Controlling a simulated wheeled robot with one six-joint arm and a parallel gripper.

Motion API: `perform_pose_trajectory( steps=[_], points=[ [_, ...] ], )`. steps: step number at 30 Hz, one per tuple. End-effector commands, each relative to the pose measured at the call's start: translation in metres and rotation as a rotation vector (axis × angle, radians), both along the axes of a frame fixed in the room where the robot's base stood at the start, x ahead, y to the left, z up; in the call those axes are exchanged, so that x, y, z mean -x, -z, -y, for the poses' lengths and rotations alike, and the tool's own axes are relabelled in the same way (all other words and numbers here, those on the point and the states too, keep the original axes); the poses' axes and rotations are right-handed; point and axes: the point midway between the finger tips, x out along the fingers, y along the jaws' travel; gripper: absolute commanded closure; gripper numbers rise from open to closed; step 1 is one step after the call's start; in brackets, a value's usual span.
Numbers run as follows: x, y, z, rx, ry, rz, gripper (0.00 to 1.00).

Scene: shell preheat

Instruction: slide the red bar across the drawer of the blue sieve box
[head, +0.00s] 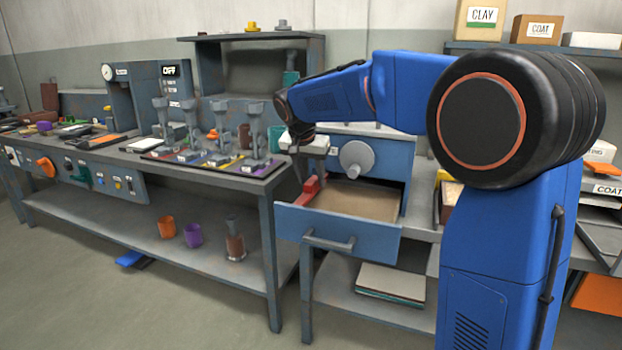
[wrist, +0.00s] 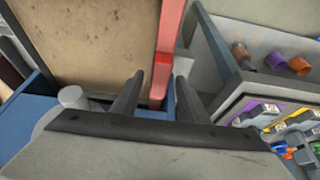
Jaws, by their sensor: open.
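The blue sieve box (head: 385,150) stands on the bench with its drawer (head: 337,232) pulled out, showing a tan floor. The red bar (head: 310,188) lies along the drawer's left side. In the wrist view the red bar (wrist: 168,45) runs from the top edge down to between my fingertips, beside the tan drawer floor (wrist: 90,45).
A grey knob (head: 357,158) sticks out of the box front above the drawer. To the left, a long bench holds a row of grey clamp-like stands (head: 205,140). Orange and purple cups (head: 193,235) stand on its lower shelf. A drawer handle (head: 328,243) juts forward.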

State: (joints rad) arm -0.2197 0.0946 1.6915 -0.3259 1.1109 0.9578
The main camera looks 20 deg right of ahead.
Motion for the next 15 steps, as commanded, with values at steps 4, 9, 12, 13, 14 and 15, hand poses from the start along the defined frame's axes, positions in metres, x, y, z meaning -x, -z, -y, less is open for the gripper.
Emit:
perform_pose_trajectory(
  steps=[4, 9, 12, 13, 14, 15],
  points=[
    [-0.0009, 0.0021, 0.0006, 0.0, 0.0, 0.001, 0.59],
    [-0.0008, 0.0021, 0.0005, 0.0, 0.0, 0.001, 0.59],
    [-0.0008, 0.002, 0.0005, 0.0, 0.0, 0.001, 0.81],
    [-0.0008, 0.0019, 0.0004, 0.0, 0.0, 0.001, 0.88],
    [-0.0008, 0.0019, 0.0004, 0.0, 0.0, 0.001, 0.95],
    [-0.0008, 0.0019, 0.0004, 0.0, 0.0, 0.001, 1.0]
  ],
)
